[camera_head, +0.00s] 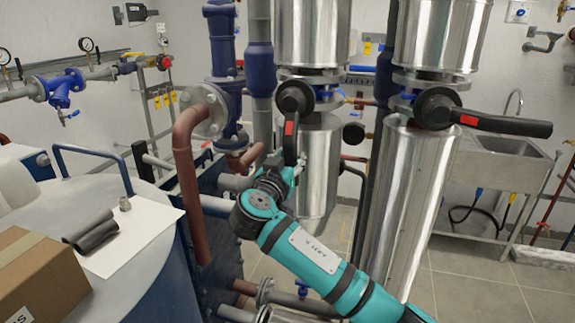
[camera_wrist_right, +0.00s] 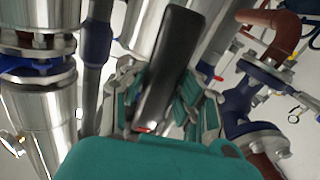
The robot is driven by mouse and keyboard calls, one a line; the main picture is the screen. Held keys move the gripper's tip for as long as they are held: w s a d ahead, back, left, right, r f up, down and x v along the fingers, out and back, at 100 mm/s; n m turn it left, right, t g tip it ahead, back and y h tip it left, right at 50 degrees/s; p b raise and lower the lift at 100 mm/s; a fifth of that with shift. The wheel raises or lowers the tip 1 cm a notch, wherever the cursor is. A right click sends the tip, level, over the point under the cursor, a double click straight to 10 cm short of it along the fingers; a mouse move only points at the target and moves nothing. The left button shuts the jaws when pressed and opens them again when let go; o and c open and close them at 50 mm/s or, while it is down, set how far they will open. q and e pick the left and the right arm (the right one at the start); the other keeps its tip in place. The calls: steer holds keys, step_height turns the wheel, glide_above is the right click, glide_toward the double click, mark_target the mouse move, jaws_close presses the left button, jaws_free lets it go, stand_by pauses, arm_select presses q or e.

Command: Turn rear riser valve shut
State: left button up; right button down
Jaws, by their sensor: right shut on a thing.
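The rear riser valve (camera_head: 295,97) sits on the farther steel-clad riser, left of the nearer one. Its black lever (camera_head: 290,138) with a red mark hangs down, roughly along the pipe. My right gripper (camera_head: 284,162) is at the lever's lower end, shut on it. In the right wrist view the black lever (camera_wrist_right: 168,65) stands between the fingers of my right gripper (camera_wrist_right: 160,95), one on each side. The fingertips are partly hidden in the head view. My left gripper is not in view.
A nearer riser valve (camera_head: 437,108) has its black lever pointing right, across the pipe. A red-brown pipe (camera_head: 186,190) and blue flanged valve (camera_head: 222,100) stand close left of my gripper. A cardboard box (camera_head: 40,272) lies on a tank at left. A sink (camera_head: 500,152) is at right.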

steer(key=shift+s+d+f+n+b, duration=0.1)
steer(key=shift+d+f+n+b, duration=0.05)
steer(key=shift+d+n+b, duration=0.15)
steer(key=shift+s+d+f+n+b, duration=0.1)
steer(key=shift+d+n+b, duration=0.1)
steer(key=shift+d+b, duration=0.15)
arm_select(q)
steer(key=shift+p, duration=0.95)
arm_select(e)
steer(key=shift+s+d+r+n, duration=0.25)
steer(key=shift+d+r+n, duration=0.2)
steer(key=shift+d+n, duration=0.4)
steer(key=shift+s+d+r+n, duration=0.25)
steer(key=shift+d+r+n, duration=0.2)
steer(key=shift+d+n, duration=0.35)
steer(key=shift+s+d+r+n, duration=0.25)
steer(key=shift+d+r+n, duration=0.2)
steer(key=shift+d+n, duration=0.35)
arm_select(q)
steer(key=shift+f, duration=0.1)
